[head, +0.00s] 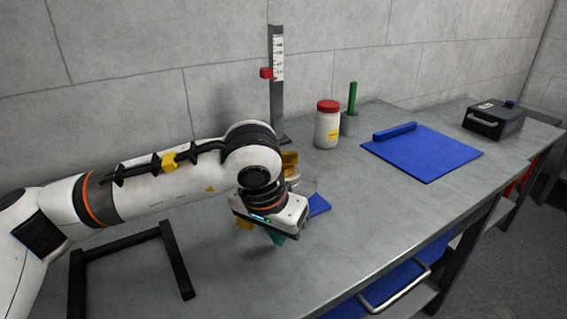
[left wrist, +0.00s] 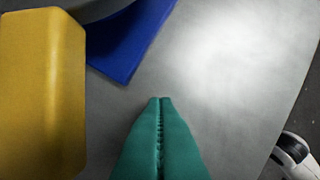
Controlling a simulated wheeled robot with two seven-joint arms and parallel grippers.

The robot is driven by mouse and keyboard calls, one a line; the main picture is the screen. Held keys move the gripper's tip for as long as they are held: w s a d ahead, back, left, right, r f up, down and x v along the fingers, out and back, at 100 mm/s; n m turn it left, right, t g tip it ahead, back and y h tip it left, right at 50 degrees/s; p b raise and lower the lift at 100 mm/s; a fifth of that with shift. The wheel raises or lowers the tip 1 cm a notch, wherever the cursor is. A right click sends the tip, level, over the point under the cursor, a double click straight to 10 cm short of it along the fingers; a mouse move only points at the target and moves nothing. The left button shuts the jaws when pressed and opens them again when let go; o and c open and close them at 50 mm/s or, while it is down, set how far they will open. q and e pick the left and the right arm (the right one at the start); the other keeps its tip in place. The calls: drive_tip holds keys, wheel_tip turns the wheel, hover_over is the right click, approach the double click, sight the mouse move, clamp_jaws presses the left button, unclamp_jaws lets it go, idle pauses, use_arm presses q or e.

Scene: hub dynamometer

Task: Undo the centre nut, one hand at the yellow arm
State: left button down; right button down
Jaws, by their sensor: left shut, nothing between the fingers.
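My left gripper (head: 277,238) is low over the bench, in front of the hub fixture in the head view. In the left wrist view its green fingers (left wrist: 162,102) are pressed together with nothing between them. A yellow block-like part, likely the yellow arm (left wrist: 42,90), stands close to the left of the fingers, apart from them. In the head view a yellow-brown part (head: 290,163) shows behind my wrist. The centre nut and most of the hub are hidden by my left arm. My right gripper is in neither view.
A blue piece (head: 319,205) lies beside the fixture. Behind stand a post with a scale (head: 277,100), a red-lidded jar (head: 327,128) and a cup with a green stick (head: 350,120). A blue mat (head: 425,155) and black case (head: 493,122) lie right.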

use_arm(q)
drive_tip(key=shift+w+a, duration=0.2)
drive_tip(key=shift+a, duration=0.2)
drive_tip(key=shift+w+a, duration=0.25)
drive_tip(key=shift+a, duration=0.2)
drive_tip(key=shift+w+a, duration=0.2)
drive_tip(key=shift+a, duration=0.25)
drive_tip(key=shift+s+d, duration=0.2)
drive_tip(key=shift+d, duration=0.2)
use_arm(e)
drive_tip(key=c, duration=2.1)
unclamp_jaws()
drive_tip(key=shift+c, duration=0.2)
